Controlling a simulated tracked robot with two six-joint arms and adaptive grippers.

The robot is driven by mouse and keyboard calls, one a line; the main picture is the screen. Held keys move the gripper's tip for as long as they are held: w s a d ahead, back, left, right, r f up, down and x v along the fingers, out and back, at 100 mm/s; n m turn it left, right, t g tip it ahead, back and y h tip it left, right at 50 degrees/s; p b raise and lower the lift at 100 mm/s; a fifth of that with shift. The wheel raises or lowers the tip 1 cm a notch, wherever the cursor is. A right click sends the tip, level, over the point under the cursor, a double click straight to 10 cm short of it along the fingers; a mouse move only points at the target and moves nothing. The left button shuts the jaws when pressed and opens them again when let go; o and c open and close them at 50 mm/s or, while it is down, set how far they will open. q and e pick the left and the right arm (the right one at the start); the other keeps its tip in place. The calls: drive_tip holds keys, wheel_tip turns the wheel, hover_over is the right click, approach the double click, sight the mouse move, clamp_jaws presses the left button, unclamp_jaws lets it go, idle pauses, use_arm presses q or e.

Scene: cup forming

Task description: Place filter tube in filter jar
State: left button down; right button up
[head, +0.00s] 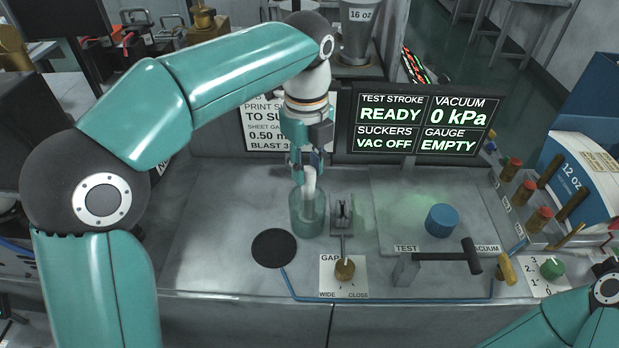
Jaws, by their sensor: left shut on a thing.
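The filter jar (307,222) is a greenish, see-through cylinder standing on the grey bench, left of the small metal fixture. The white filter tube (309,187) is upright, with its lower part at or inside the jar's mouth; I cannot tell how deep it reaches. My left gripper (306,165) points down over the jar and is shut on the tube's upper end. My right gripper is out of view; only part of my right arm shows at the lower right.
A black disc (273,248) lies left of the gap knob (344,269). A blue cylinder (442,220) stands on a plate to the right. A black-handled lever (440,257) lies at the front. A screen (420,124) stands behind. Bare bench lies left of the jar.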

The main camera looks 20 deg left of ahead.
use_arm(q)
drive_tip(key=shift+f, duration=1.35)
drive_tip(key=c, duration=0.9)
unclamp_jaws()
drive_tip(key=shift+f, duration=0.1)
wheel_tip(320, 180, up, 12)
drive_tip(key=shift+r+p, duration=0.1)
drive_tip(key=shift+p, duration=0.95)
